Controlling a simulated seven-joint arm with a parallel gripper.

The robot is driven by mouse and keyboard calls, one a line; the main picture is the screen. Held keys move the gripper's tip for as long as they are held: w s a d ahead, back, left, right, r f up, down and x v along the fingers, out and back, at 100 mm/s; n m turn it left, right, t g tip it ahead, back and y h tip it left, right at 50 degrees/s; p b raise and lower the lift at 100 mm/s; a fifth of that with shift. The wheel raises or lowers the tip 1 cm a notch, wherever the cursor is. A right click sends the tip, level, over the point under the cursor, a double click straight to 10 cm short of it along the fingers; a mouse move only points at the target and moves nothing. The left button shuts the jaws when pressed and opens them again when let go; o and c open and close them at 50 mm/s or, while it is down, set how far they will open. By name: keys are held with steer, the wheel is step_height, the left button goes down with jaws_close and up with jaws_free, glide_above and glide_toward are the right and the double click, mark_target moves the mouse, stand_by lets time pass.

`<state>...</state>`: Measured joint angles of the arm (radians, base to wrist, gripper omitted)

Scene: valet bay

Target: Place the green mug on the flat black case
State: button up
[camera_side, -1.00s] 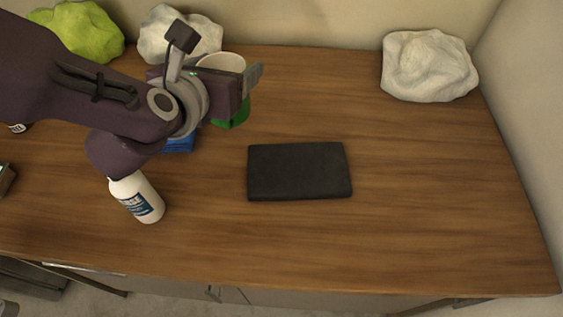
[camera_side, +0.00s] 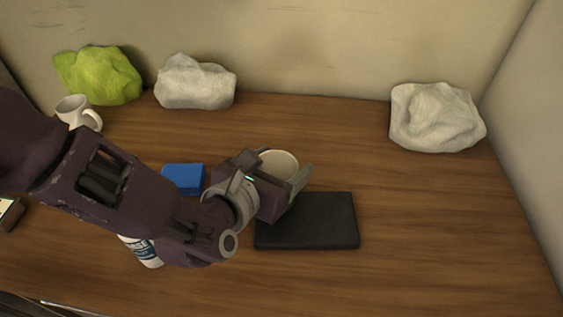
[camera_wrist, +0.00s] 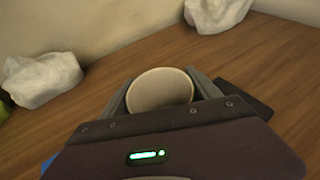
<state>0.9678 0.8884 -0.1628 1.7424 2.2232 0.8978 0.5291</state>
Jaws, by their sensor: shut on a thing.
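The green mug (camera_side: 279,163) is held in my gripper (camera_side: 285,167), with its pale round opening facing up. Its green outside is mostly hidden by the jaws. The wrist view shows the mug's opening (camera_wrist: 160,89) between the two fingers of my gripper (camera_wrist: 163,92). The flat black case (camera_side: 312,224) lies on the table, and the mug appears by its back left edge. I cannot tell the mug's height above it. Part of the case (camera_wrist: 247,98) shows right of the mug in the wrist view.
A blue block (camera_side: 183,179) lies left of my gripper. A white mug (camera_side: 76,112), a green cloth (camera_side: 98,74) and two white cloths (camera_side: 195,82) (camera_side: 437,118) sit along the back. The table's right side is clear.

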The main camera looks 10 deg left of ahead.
steer(key=o, duration=1.7)
steer(key=shift+f, duration=0.1)
